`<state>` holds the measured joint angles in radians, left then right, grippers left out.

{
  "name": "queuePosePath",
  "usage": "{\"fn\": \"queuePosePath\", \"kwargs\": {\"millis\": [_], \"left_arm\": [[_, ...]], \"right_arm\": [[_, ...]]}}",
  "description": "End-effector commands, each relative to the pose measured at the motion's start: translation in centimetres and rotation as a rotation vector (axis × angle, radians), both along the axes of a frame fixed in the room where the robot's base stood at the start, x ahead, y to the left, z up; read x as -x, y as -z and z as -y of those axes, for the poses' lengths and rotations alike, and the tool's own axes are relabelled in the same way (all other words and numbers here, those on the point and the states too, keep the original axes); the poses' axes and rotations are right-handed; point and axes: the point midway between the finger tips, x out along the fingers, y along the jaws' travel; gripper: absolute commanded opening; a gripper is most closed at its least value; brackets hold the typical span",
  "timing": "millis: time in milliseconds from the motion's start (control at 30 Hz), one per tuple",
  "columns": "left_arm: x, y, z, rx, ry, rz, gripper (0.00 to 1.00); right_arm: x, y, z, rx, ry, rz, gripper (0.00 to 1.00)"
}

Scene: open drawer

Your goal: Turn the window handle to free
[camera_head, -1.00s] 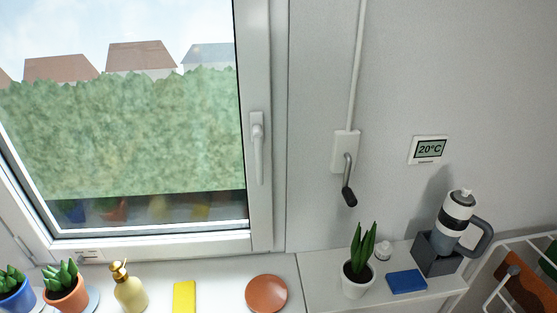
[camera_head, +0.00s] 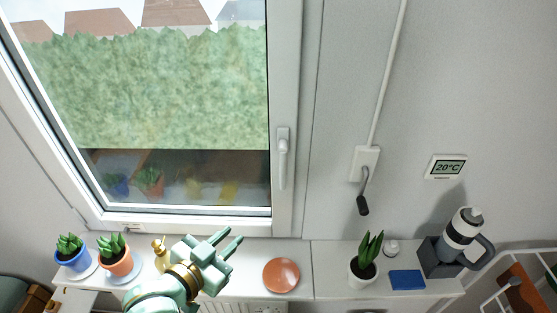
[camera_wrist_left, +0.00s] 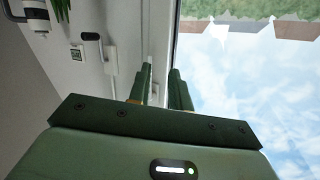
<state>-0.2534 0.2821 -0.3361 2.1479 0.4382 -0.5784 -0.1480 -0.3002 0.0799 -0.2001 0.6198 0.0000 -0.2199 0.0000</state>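The white window handle (camera_head: 283,160) hangs straight down on the right side of the window frame (camera_head: 286,90) in the head view. My left gripper (camera_head: 234,235) is in front of the sill, lower in the picture than the handle and to its left, apart from it. Its two green fingers point up and right, with a gap between them and nothing held. The fingers also show in the left wrist view (camera_wrist_left: 159,85), where the picture is upside down. A pale shape shows between them there, too small to tell. My right gripper is not in view.
A crank (camera_head: 363,195) hangs right of the window. The wall between is clear.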

Motion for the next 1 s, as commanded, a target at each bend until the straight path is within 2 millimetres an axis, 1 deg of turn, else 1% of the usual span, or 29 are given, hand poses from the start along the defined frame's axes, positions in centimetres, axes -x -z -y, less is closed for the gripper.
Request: {"fn": "queuePosePath", "kwargs": {"millis": [33,100,233,367,467,700,800,1000], "left_arm": [[-0.7,-1.7,0.9,0.077,0.026,0.045,0.2],[-1.2,-3.5,1.7,0.178,0.051,0.091,0.2],[-1.9,-5.2,2.3,0.274,0.067,0.132,0.2],[-3.1,-5.4,3.1,0.287,0.067,0.137,0.2],[-4.8,-5.5,4.2,0.287,0.067,0.137,0.2],[-10.0,-5.5,7.6,0.285,0.066,0.136,0.2],[-11.9,-5.4,9.0,0.285,0.066,0.135,0.2],[-14.5,-5.3,10.7,0.283,0.067,0.135,0.2]], "right_arm": [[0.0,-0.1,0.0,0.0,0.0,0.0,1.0],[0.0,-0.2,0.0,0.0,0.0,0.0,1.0],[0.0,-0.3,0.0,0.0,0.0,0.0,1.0],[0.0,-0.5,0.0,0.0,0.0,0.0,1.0],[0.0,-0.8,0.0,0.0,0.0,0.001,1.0],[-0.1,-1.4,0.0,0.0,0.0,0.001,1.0],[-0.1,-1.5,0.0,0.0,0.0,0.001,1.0],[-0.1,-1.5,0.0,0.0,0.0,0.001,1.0]]}}
